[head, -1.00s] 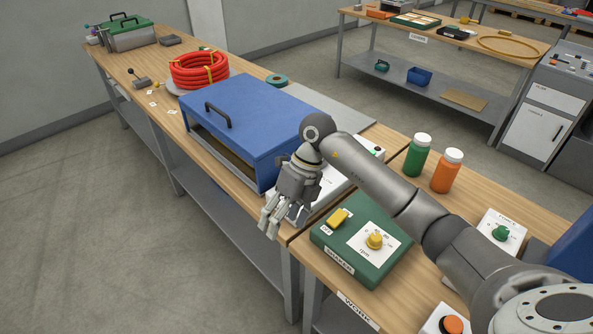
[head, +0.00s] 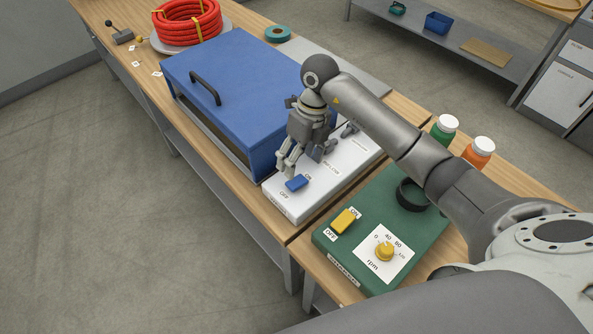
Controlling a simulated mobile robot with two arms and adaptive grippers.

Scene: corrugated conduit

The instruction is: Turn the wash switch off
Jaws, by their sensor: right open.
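A white control box (head: 335,178) stands beside the blue lidded unit, with a blue rocker switch (head: 297,183) near its front, between ON and OFF labels. This looks like the wash switch, but the box's front label is too small to read. I cannot tell which way the rocker is tipped. My right gripper (head: 291,167) is open and empty, pointing down with its fingers just above and behind the blue rocker. Whether a fingertip touches it is unclear. The gripper hides part of the box's top. My left gripper is not in view.
A green shaker box (head: 341,255) with a yellow switch (head: 344,221) and yellow rpm knob (head: 384,251) stands close in front. The blue lidded unit (head: 237,82) is to the left.

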